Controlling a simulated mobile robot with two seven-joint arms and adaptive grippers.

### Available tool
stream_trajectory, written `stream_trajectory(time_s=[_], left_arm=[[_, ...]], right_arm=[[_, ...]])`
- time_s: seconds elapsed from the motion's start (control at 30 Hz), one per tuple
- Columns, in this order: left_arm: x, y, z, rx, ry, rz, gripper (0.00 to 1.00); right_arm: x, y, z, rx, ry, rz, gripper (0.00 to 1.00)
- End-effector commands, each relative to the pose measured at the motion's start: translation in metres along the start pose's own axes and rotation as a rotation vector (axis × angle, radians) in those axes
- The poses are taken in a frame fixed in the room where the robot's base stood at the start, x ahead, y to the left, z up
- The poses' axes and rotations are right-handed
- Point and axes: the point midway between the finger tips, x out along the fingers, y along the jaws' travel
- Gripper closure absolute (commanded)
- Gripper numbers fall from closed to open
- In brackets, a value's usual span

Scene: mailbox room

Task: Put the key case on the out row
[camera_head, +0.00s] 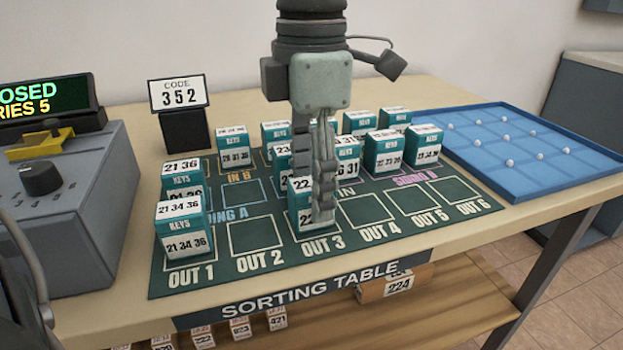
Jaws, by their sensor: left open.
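The dark green mat (225,285) on the sorting table carries a front row of outlined slots marked OUT 1 to OUT 6. A teal and white key case (183,230) marked 21 34 36 stands at OUT 1. Another key case (299,216) stands at OUT 3, mostly hidden by my left gripper. My left gripper (323,205) points straight down at OUT 3, open, with its fingers in front of and beside that case. Whether the fingers touch it cannot be told. The slots OUT 2, OUT 4, OUT 5 and OUT 6 are bare. My right gripper does not show.
Several more key cases, one near IN B (233,148) and one at the right (425,146), stand behind. A blue tray (545,190) with white knobs lies right. A code sign (179,93) reads 352. A grey machine (65,200) stands left.

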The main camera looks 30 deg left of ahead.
Motion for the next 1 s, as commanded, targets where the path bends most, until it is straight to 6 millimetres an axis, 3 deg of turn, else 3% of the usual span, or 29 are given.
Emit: stream_trajectory(time_s=[0.13, 0.23, 0.5, 0.7, 1.0], left_arm=[[-0.004, 0.000, 0.000, 0.000, 0.000, 0.000, 0.46], [-0.014, 0.001, 0.001, -0.002, -0.003, 0.003, 0.46], [-0.074, 0.000, 0.001, -0.001, -0.004, 0.003, 0.46], [-0.109, 0.000, 0.001, 0.000, -0.002, 0.001, 0.46], [-0.123, -0.001, 0.000, 0.002, 0.001, -0.001, 0.46]], right_arm=[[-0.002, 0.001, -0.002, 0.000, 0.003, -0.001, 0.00], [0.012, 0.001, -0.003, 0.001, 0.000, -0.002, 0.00], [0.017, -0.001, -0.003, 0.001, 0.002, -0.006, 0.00], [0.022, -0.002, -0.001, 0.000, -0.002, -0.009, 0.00], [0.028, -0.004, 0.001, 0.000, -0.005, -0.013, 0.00]])
